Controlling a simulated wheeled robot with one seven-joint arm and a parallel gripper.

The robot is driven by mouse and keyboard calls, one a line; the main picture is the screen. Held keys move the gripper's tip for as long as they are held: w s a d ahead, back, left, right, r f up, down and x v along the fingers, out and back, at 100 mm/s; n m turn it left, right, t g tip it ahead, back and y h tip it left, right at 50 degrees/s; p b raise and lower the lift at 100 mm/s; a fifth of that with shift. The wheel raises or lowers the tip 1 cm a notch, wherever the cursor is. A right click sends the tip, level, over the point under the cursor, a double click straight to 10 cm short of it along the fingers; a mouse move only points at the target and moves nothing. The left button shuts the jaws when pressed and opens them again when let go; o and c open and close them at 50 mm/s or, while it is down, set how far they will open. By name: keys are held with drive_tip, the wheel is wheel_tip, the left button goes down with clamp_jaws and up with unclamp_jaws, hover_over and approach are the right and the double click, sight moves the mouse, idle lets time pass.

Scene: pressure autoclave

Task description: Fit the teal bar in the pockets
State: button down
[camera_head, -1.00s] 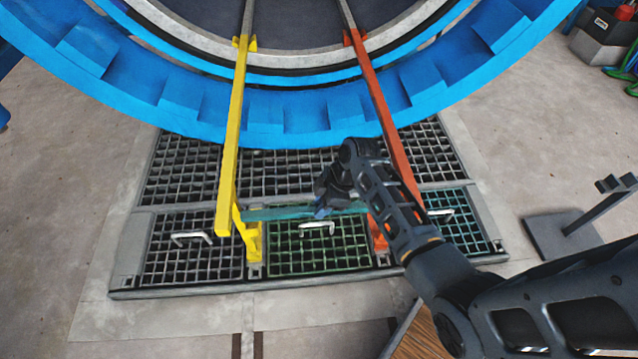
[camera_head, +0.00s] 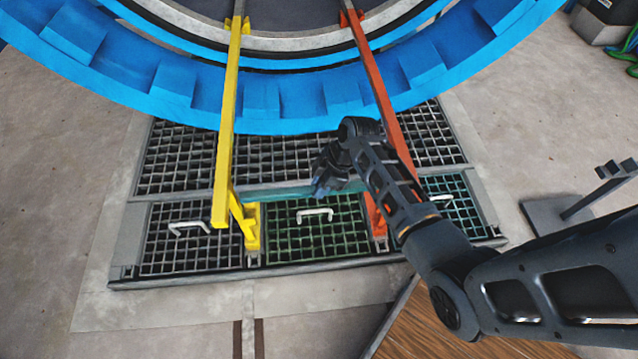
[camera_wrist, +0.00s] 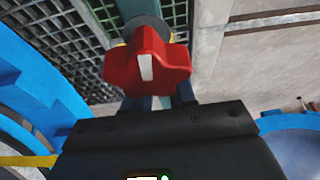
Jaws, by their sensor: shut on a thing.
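The teal bar (camera_head: 285,192) lies crosswise between the yellow rail (camera_head: 228,130) and the orange-red rail (camera_head: 376,85). Its left end is close to the yellow bracket (camera_head: 250,225). Its right end is hidden behind my arm near the red bracket (camera_head: 375,215). I cannot tell whether either end touches or sits in a pocket. My gripper (camera_head: 328,182) is at the bar's right half. In the wrist view, my gripper (camera_wrist: 163,102) is shut on a red lobed knob (camera_wrist: 147,66) with a white mark, and a teal strip of the bar (camera_wrist: 139,8) shows behind it.
Grated floor panels (camera_head: 185,165) with white handles (camera_head: 315,213) lie under the bar. The large blue ring (camera_head: 270,105) arches behind. A wooden surface (camera_head: 430,325) is at the lower right, and a grey stand (camera_head: 570,215) stands at the right.

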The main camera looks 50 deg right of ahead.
sight(353, 186)
drive_tip(key=shift+f+b, duration=1.9)
drive_tip(key=shift+f, duration=0.95)
drive_tip(key=shift+f+b, duration=0.6)
drive_tip(key=shift+f, duration=0.9)
idle(0.3)
drive_tip(key=c, duration=0.8)
unclamp_jaws()
drive_tip(key=shift+c, duration=0.2)
drive_tip(key=shift+p+v, duration=1.7)
drive_tip(key=shift+v, duration=2.15)
